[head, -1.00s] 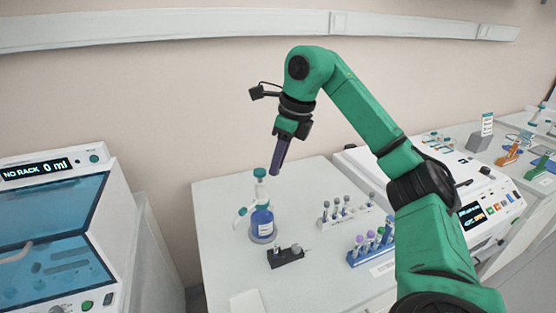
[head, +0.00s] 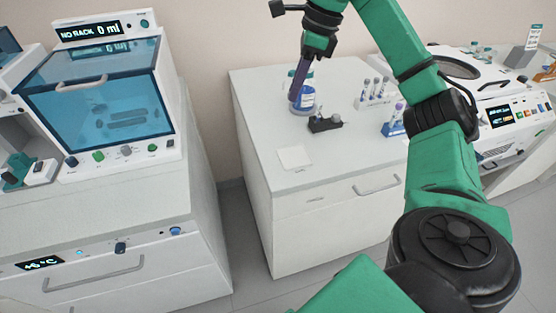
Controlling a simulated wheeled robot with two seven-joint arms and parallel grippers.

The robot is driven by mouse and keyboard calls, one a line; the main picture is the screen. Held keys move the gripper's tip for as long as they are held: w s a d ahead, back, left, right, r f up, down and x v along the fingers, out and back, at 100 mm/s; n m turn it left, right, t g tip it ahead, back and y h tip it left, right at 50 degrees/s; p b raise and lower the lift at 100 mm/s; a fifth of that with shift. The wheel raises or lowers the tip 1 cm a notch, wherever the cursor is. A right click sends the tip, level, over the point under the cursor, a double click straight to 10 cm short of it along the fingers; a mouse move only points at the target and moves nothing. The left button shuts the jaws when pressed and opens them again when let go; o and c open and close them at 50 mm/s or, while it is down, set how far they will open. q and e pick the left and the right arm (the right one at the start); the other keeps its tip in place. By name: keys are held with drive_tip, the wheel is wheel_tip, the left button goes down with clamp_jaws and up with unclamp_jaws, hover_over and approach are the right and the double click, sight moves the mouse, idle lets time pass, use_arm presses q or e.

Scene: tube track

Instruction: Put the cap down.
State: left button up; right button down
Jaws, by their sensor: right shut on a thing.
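My right gripper (head: 294,97) points down over the bench with its long dark purple fingers. It overlaps the left side of a bottle of blue liquid (head: 307,104) in the picture; I cannot tell whether they touch. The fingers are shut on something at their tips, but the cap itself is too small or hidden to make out. A small black holder (head: 325,124) with a grey knob stands just right of the bottle's front. A flat white pad (head: 294,158) lies near the bench's front left. My left gripper is not in view.
A white tube rack (head: 376,98) and a blue tube rack (head: 393,129) stand to the right on the white bench (head: 345,165). A centrifuge-like machine (head: 495,115) stands farther right. A glass-fronted machine (head: 105,100) stands left, across a gap. The bench front is clear.

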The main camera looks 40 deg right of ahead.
drive_tip(key=b, duration=0.4)
hover_over(293, 157)
drive_tip(key=d, duration=0.1)
wheel_tip(293, 157, down, 8)
drive_tip(key=f, duration=0.6)
drive_tip(key=shift+s+d+f, duration=0.1)
drive_tip(key=shift+s+f, duration=0.25)
drive_tip(key=shift+s+a+f+b, duration=0.1)
drive_tip(key=shift+a+f+b, duration=0.1)
drive_tip(key=shift+f, duration=0.4)
drive_tip(key=shift+a+f+b, duration=0.1)
drive_tip(key=shift+f+b, duration=0.1)
drive_tip(key=shift+f, duration=0.4)
drive_tip(key=f, duration=0.3)
drive_tip(key=shift+d, duration=0.2)
drive_tip(key=shift+f, duration=0.1)
drive_tip(key=shift+a, duration=0.1)
drive_tip(key=c, duration=0.8)
unclamp_jaws()
drive_tip(key=shift+f, duration=0.1)
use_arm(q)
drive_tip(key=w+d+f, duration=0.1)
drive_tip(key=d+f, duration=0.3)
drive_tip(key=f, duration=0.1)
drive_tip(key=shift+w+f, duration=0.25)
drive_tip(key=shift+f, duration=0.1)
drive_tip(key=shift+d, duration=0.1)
